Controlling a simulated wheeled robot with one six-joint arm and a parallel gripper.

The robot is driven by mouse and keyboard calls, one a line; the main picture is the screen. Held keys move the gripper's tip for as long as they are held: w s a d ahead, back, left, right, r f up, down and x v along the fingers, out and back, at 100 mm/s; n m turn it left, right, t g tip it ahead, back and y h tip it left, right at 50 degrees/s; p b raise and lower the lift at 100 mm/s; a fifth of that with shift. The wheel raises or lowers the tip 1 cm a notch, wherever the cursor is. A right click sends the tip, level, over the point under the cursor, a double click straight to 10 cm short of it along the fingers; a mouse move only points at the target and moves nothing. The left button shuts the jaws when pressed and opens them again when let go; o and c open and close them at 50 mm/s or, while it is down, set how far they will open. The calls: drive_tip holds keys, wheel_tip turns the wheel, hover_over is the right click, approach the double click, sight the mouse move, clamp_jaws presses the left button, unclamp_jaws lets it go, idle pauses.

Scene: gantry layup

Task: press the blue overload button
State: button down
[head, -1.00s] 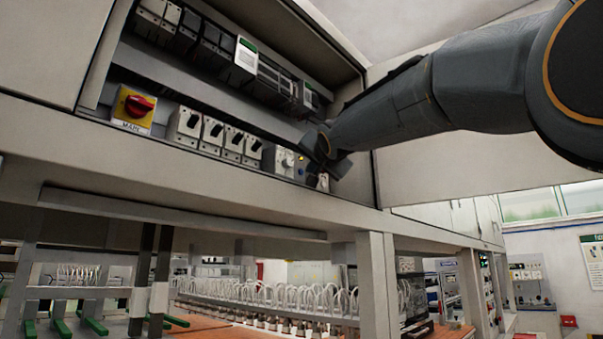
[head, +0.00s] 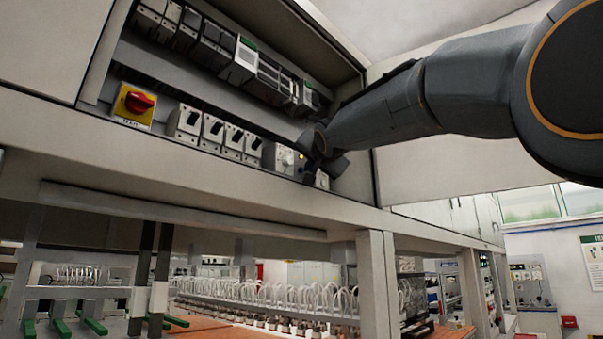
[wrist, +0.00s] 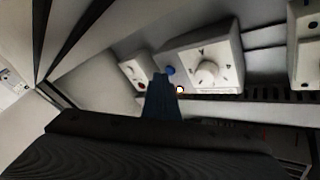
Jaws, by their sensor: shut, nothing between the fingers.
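The blue overload button (wrist: 171,70) shows in the wrist view on the near edge of a white module with a round dial (wrist: 207,73). The same module (head: 280,158) is in the head view, at the right end of the lower row in the open cabinet. My gripper (wrist: 162,80) is shut and empty. Its tip appears right beside the blue button in the wrist view; I cannot tell whether they touch. In the head view my gripper (head: 308,173) is in front of the module's right edge and hides the button.
A small yellow light (wrist: 180,89) sits near the button. Another white module with a red mark (wrist: 135,72) is to its left. Several breaker switches (head: 220,134) and a red main switch (head: 138,103) line the lower row. The cabinet's bottom ledge (head: 190,160) runs below.

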drive_tip(key=shift+w+a+b, duration=0.25)
drive_tip(key=shift+a+b, duration=0.1)
idle(1.0)
drive_tip(key=shift+d, duration=0.1)
drive_tip(key=shift+s+d, duration=0.5)
drive_tip(key=shift+d, duration=0.1)
drive_tip(key=shift+s+d+p, duration=0.3)
drive_tip(key=shift+s+d, duration=0.4)
drive_tip(key=shift+d, duration=0.15)
drive_tip(key=shift+s+d+r+p, duration=0.1)
drive_tip(key=shift+s+d+p, duration=0.6)
drive_tip(key=shift+d+p, duration=0.15)
drive_tip(key=shift+s+d, duration=0.15)
drive_tip(key=shift+d, duration=0.05)
